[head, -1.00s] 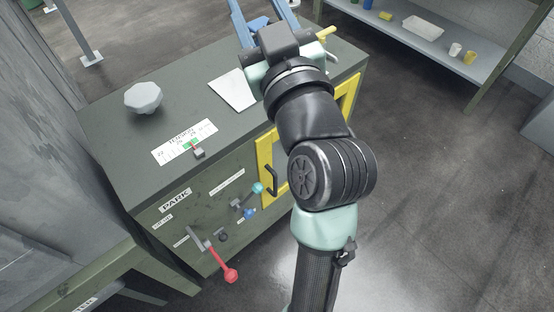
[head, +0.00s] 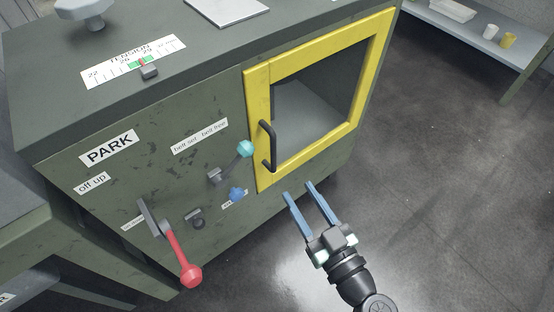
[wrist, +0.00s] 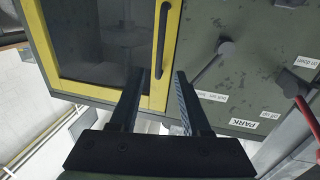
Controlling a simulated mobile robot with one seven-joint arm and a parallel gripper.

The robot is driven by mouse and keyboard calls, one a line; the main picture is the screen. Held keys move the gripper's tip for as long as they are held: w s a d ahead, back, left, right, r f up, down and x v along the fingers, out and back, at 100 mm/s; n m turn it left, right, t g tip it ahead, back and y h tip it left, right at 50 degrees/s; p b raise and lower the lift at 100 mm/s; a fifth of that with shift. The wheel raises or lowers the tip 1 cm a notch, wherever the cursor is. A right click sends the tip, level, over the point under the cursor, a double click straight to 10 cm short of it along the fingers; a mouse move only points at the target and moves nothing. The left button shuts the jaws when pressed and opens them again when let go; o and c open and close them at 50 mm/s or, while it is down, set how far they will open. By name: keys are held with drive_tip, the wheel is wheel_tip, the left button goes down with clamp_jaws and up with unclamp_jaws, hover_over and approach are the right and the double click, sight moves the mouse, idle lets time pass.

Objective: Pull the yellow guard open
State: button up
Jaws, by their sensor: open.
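The yellow guard (head: 255,118) is a framed door with a see-through panel on the front of the green machine. It looks shut. Its black upright handle (head: 266,146) is on the left side of the frame. In the wrist view the guard (wrist: 169,60) fills the upper left, and the handle (wrist: 162,38) stands just beyond my fingertips. My gripper (head: 299,189) is open and empty, below and a little right of the handle in the head view. In the wrist view my gripper (wrist: 160,75) has its fingers apart, pointing at the handle's end. No touch is visible.
Left of the guard are a teal-knobbed lever (head: 245,149), a blue knob (head: 237,194) and a red-knobbed lever (head: 190,274). A tension scale (head: 134,62) is on the machine's top. A shelf (head: 480,38) stands at the back right. The floor (head: 440,190) to the right is clear.

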sight(275, 154)
drive_tip(key=b+x, duration=0.1)
drive_tip(key=x, duration=1.1)
drive_tip(key=shift+w+a+f+b, duration=0.15)
drive_tip(key=shift+w+b, duration=0.2)
drive_tip(key=shift+b, duration=0.05)
clamp_jaws()
idle(0.8)
